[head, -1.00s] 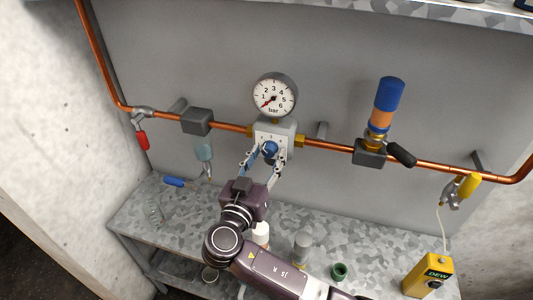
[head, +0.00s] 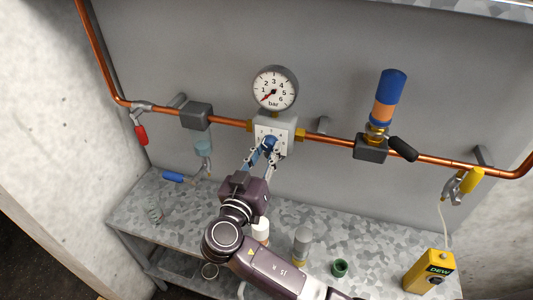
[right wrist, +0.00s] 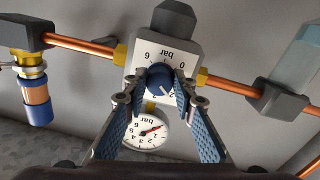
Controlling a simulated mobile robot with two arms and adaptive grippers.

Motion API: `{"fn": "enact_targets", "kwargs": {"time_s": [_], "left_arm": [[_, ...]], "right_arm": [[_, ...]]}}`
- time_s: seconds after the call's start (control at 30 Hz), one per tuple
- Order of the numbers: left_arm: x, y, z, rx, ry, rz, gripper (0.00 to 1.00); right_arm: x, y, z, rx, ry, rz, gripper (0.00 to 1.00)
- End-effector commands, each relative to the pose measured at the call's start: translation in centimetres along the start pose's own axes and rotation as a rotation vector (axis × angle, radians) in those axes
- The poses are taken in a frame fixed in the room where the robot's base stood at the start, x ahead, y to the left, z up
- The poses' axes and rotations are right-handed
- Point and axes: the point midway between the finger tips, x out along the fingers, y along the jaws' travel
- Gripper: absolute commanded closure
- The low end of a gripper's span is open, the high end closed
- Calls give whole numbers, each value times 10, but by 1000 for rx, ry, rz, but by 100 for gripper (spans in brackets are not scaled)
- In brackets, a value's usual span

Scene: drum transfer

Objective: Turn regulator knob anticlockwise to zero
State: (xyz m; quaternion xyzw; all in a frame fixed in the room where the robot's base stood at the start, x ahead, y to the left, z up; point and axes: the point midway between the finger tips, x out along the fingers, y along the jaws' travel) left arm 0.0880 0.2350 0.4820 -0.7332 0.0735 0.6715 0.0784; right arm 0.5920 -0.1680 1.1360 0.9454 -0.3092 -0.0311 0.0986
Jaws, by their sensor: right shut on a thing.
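The blue regulator knob (head: 270,142) sits on the front of the pale square regulator body (head: 283,124), below the round pressure gauge (head: 275,88). The gauge's red needle points to the lower left, below the 1 mark. My right gripper (right wrist: 160,88) is shut on the knob (right wrist: 160,76), with one blue-padded finger on each side. In the right wrist view the picture is upside down, and a white mark on the knob points to the lower right, near the 2 on the dial face. The fingers partly hide the dial. My left gripper is out of view.
A copper pipe (head: 328,139) runs along the grey back panel. A blue and orange cylinder fitting (head: 386,100) with a black handle stands to the right, a red-handled valve (head: 140,134) to the left. Small containers stand on the bench below, with a yellow DEW meter (head: 428,272) at right.

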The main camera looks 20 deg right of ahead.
Motion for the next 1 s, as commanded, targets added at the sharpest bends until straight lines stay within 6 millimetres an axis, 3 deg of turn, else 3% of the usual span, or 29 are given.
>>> {"fn": "enact_targets", "kwargs": {"time_s": [0.1, 0.3, 1.0], "left_arm": [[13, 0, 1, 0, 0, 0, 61], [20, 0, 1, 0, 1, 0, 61], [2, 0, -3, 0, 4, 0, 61]], "right_arm": [[-1, 0, 4, -77, 2, 0, 100], [-1, 0, 2, -257, 9, 0, 100], [0, 3, -2, -925, 34, 2, 100]]}}
